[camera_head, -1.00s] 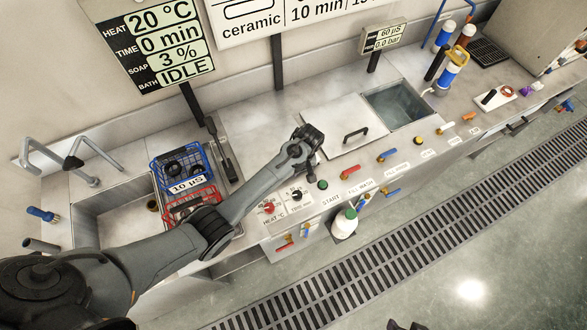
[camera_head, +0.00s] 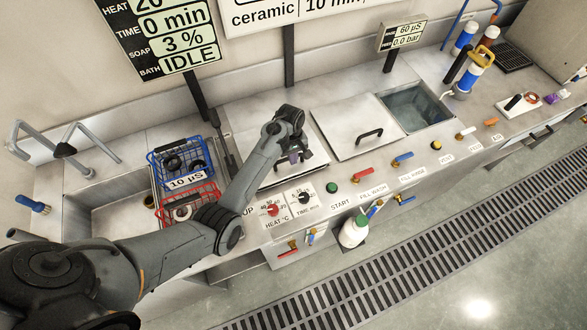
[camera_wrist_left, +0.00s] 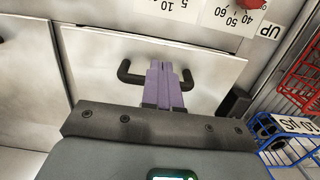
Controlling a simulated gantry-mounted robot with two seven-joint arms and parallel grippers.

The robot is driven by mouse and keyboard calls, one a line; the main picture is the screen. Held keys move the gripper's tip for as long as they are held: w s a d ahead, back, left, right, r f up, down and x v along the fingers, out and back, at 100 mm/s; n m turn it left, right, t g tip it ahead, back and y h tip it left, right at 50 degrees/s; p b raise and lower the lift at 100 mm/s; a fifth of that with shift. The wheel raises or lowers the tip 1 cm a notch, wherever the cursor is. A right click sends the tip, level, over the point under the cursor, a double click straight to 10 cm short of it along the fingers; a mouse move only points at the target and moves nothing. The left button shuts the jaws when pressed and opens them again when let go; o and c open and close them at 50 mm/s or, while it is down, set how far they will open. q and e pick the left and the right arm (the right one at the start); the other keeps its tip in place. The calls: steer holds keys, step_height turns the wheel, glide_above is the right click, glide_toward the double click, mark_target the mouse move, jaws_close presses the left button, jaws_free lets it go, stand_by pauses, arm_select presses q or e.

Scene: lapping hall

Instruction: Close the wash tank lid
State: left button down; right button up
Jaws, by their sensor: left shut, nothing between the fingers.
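A flat pale lid (camera_wrist_left: 100,62) with a black bar handle (camera_wrist_left: 128,74) lies under my left gripper in the left wrist view. I take it for the wash tank lid; in the head view my arm covers much of it. My left gripper (camera_head: 294,157) is shut and empty. Its purple fingertips (camera_wrist_left: 165,88) are over the handle's middle and hide it; I cannot tell whether they touch it. The lid looks level, but I cannot tell whether it is fully seated. A second pale lid (camera_head: 345,122) with a black handle (camera_head: 369,133) lies to its right. My right gripper is out of view.
An open water-filled tank (camera_head: 415,108) is right of the second lid. Blue (camera_head: 178,160) and red (camera_head: 183,200) wire baskets are at the left. Knobs (camera_head: 272,210), a green button (camera_head: 332,188) and valves (camera_head: 363,172) line the front.

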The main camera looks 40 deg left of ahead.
mark_target(294, 173)
arm_select(q)
steer(key=f, duration=0.7)
steer(key=shift+s+d+b, duration=0.15)
steer(key=shift+d+b, duration=0.05)
steer(key=shift+b, duration=0.15)
